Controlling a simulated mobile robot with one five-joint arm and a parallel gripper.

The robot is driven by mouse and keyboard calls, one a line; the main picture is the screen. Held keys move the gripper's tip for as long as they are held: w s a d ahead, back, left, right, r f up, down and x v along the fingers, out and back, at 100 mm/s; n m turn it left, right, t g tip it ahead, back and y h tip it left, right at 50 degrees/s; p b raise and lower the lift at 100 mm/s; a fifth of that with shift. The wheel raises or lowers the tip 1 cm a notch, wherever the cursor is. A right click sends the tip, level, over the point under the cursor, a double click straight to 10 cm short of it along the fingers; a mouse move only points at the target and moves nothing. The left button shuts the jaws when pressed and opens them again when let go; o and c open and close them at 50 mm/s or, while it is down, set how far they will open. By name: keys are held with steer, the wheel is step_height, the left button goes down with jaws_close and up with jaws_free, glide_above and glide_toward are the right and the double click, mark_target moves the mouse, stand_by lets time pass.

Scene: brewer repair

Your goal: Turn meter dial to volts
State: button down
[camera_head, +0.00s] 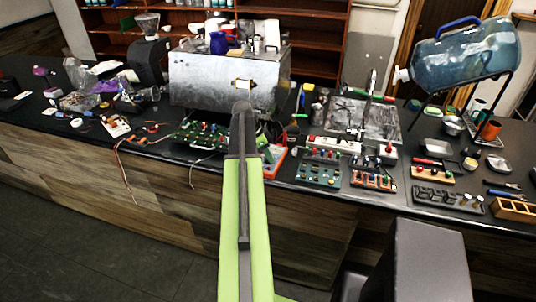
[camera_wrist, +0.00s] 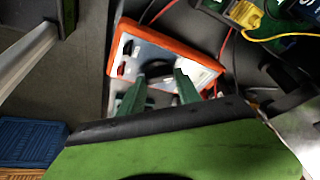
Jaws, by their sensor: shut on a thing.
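The multimeter (camera_wrist: 185,50) has an orange-red case and a pale face, and lies on the black counter. In the head view its orange edge (camera_head: 279,162) shows just right of my arm, which hides part of it. The dark round dial (camera_wrist: 157,69) is in the middle of the meter's face. My gripper (camera_wrist: 160,80) has its two green fingers on either side of the dial, shut on it. The dial's pointer and markings are too small and covered to read. In the head view my gripper is hidden behind my arm.
Dark and red leads run beside the meter. A green circuit board (camera_head: 205,135) lies left of my arm, and another board (camera_head: 318,174) lies to the right. A metal brewer box (camera_head: 205,82) stands behind. The counter is crowded around the meter.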

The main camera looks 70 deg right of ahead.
steer(key=shift+w+d+m+g+y, duration=0.1)
steer(key=shift+m+g+y, duration=0.25)
steer(key=shift+m, duration=0.8)
steer(key=shift+d+m+g+y, duration=0.15)
steer(key=shift+m+y, duration=0.3)
steer(key=shift+m, duration=0.7)
steer(key=shift+a, duration=0.1)
steer(key=c, duration=0.8)
jaws_free()
steer(key=shift+c, duration=0.2)
steer(key=p+v, duration=1.6)
steer(key=v, duration=0.1)
steer(key=shift+r, duration=0.2)
